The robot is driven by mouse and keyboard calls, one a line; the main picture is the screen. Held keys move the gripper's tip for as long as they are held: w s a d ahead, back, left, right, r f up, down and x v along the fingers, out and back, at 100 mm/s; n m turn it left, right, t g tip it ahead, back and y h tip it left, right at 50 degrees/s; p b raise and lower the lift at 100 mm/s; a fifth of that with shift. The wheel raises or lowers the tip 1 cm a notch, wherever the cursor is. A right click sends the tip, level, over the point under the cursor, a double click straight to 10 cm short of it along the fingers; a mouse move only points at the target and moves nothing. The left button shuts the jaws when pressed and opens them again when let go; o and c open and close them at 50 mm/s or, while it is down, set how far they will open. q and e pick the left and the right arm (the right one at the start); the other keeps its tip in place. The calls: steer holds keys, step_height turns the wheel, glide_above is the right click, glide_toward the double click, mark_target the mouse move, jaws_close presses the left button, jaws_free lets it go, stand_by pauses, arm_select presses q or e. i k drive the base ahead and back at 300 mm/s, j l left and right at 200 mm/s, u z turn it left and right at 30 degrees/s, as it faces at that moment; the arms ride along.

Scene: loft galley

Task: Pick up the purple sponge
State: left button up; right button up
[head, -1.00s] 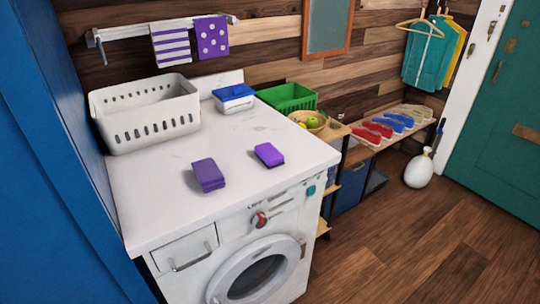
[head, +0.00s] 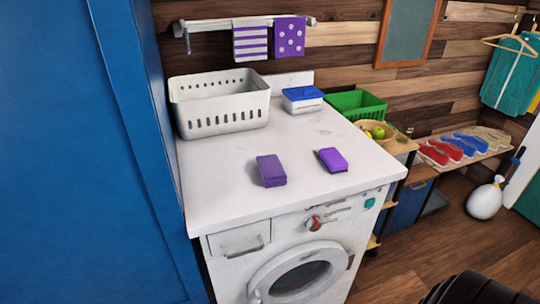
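Two purple blocks lie apart on the white top of the washing machine (head: 225,200). The left one (head: 271,171) is a darker, duller purple and looks thicker. The right one (head: 333,160) is a brighter purple and looks smaller. Both look like sponges; I cannot tell for sure which is the sponge the task names. Neither gripper shows in the head view. A dark rounded part at the bottom right edge appears to be mine.
A white basket (head: 220,118) and a blue-lidded white container (head: 303,99) stand at the back of the top. A green basket (head: 357,105) and a bowl of fruit (head: 376,131) are to the right. A tall blue panel (head: 70,150) borders the left. The front of the top is clear.

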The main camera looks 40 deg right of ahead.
mark_target(332, 160)
steer(key=l+u, duration=0.65)
steer(key=l, duration=0.15)
steer(key=k+l+u, duration=0.15)
steer(key=l+u, duration=0.2)
steer(key=k+l+u, duration=0.15)
steer(key=l+u, duration=0.15)
steer(key=k+l+u, duration=0.2)
steer(key=l+u, duration=0.15)
steer(key=l, duration=0.1)
